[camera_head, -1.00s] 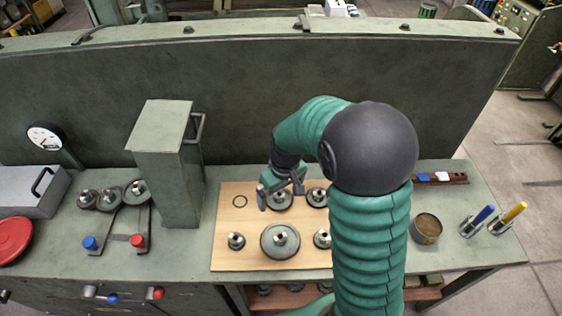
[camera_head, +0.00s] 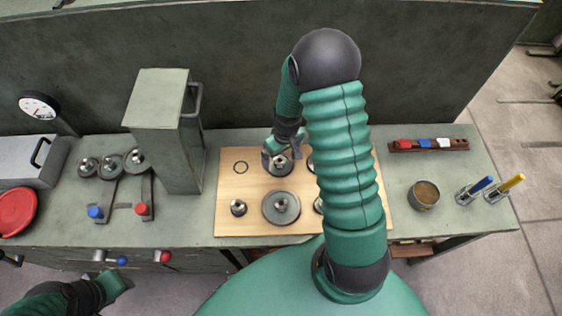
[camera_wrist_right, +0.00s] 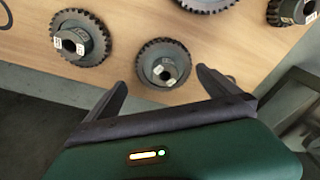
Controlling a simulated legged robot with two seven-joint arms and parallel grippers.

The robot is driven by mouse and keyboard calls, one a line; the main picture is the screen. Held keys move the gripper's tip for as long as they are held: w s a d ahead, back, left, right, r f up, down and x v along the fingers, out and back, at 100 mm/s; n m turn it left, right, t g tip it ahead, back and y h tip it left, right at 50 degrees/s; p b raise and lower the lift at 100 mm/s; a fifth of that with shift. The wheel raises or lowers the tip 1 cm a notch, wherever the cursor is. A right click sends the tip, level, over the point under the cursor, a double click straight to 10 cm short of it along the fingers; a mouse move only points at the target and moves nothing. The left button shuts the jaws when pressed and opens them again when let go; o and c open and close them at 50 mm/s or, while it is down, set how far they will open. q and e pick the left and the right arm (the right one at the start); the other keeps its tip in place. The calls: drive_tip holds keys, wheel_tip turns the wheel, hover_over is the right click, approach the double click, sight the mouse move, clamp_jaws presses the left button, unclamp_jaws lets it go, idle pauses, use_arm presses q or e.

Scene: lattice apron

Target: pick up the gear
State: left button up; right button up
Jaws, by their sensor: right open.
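Several dark toothed gears with metal hubs sit on a wooden board (camera_head: 228,226). A large one (camera_head: 281,208) is at the front middle, a small one (camera_head: 238,207) to its left. Another gear (camera_head: 280,166) is at the back, just below my right gripper (camera_head: 281,157). My arm partly hides the gears on the right. In the right wrist view my right gripper (camera_wrist_right: 160,90) is open and empty. A gear (camera_wrist_right: 163,64) shows ahead between its fingers, with another gear (camera_wrist_right: 80,38) to the left. My left gripper (camera_head: 116,284) is at the lower left; its jaws are unclear.
A thin ring (camera_head: 240,167) lies on the board. A tall grey box post (camera_head: 162,130) stands left of the board. A round tin (camera_head: 424,195) and blue and yellow handled tools (camera_head: 478,188) are on the right. A tall panel (camera_head: 420,70) closes the back.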

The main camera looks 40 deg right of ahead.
sight(278, 162)
drive_tip(key=shift+s+a+f, duration=0.1)
drive_tip(key=shift+f, duration=0.55)
drive_tip(key=shift+s+a+f, duration=0.1)
drive_tip(key=shift+f, duration=0.5)
drive_tip(key=shift+w+a+f, duration=0.15)
drive_tip(key=shift+a, duration=0.05)
drive_tip(key=shift+w+a, duration=0.1)
drive_tip(key=shift+a, duration=0.25)
drive_tip(key=shift+c, duration=1.4)
drive_tip(key=shift+d, duration=0.5)
drive_tip(key=c, duration=1)
drive_tip(key=shift+a, duration=0.25)
drive_tip(key=c, duration=0.7)
use_arm(q)
drive_tip(key=shift+s+a+r, duration=0.1)
drive_tip(key=shift+s+a, duration=0.05)
drive_tip(key=shift+a, duration=0.4)
use_arm(e)
drive_tip(key=shift+c, duration=0.2)
